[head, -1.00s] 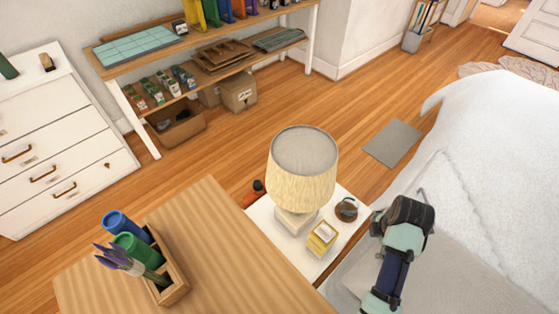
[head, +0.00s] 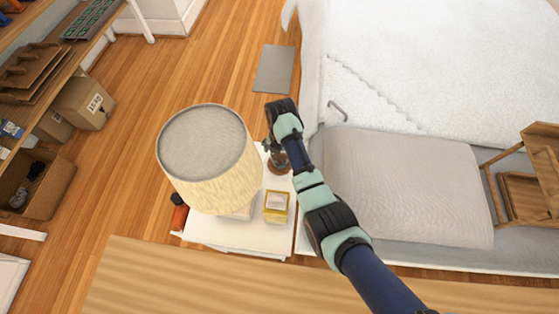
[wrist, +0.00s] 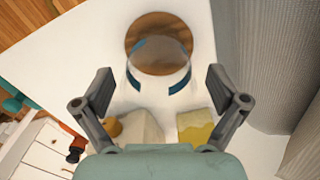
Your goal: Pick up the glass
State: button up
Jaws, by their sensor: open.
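The glass (wrist: 160,65) is see-through with blue around its rim and sits on a round wooden coaster (wrist: 150,27) on the white nightstand (wrist: 70,48). In the head view, my gripper (head: 271,148) is above the nightstand (head: 235,236), and my arm mostly hides the glass; part of the brown coaster (head: 279,168) shows. In the wrist view, my gripper (wrist: 158,80) is open, its fingers spread left and right of the glass's near side. No contact with the glass is visible.
A lamp (head: 208,165) stands close to the left of my gripper. A yellow box (head: 276,206) is in front of the coaster. A bed with a grey pillow (head: 400,185) is on the right.

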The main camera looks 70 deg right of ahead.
jog(key=shift+f, duration=0.85)
jog(key=c, duration=1.4)
jog(key=shift+r, duration=0.1)
notch_tip(320, 180, up, 20)
jog(key=p, duration=0.9)
jog(key=shift+p, duration=0.35)
